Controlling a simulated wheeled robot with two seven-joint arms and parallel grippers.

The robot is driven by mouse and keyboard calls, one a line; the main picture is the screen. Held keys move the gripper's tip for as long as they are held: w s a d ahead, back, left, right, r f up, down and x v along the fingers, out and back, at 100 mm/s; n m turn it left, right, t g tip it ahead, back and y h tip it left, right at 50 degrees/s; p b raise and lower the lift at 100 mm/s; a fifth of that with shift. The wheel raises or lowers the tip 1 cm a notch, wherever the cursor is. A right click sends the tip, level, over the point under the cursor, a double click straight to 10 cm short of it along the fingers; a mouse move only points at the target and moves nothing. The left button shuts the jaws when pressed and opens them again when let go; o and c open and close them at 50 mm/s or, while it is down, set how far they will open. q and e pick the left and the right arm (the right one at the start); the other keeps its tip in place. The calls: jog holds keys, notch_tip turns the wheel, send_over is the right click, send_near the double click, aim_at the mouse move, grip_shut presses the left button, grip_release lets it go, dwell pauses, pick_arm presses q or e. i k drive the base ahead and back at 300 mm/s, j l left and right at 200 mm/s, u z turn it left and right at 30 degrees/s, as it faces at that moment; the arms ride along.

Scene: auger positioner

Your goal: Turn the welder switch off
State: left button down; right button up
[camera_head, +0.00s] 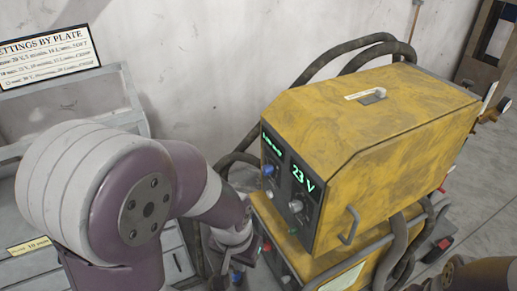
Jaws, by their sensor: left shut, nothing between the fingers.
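The yellow welder (385,125) stands right of centre, its dark front panel turned to the left. Its display (303,177) is lit green and reads 23 V; a second lit display (271,142) is beside it. A blue knob (268,170) and a grey knob (296,206) sit below the displays. A small grey fitting (374,96) with a pale label lies on the welder's top; I cannot tell whether it is the switch. My left gripper (236,272) is low in front of the panel, mostly hidden by my arm, shut and empty. My right gripper is out of view.
Dark hoses (362,47) loop behind the welder, and more hang at its front right. A yellow lower unit (275,235) is under it. A settings sign (45,55) and a grey cabinet (75,105) are at left. Floor at right is partly clear.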

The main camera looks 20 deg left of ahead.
aim_at(267, 247)
jog(key=k+j, duration=0.3)
jog(key=k+j+u, duration=0.1)
jog(key=k+j, duration=0.25)
jog(key=j, duration=0.2)
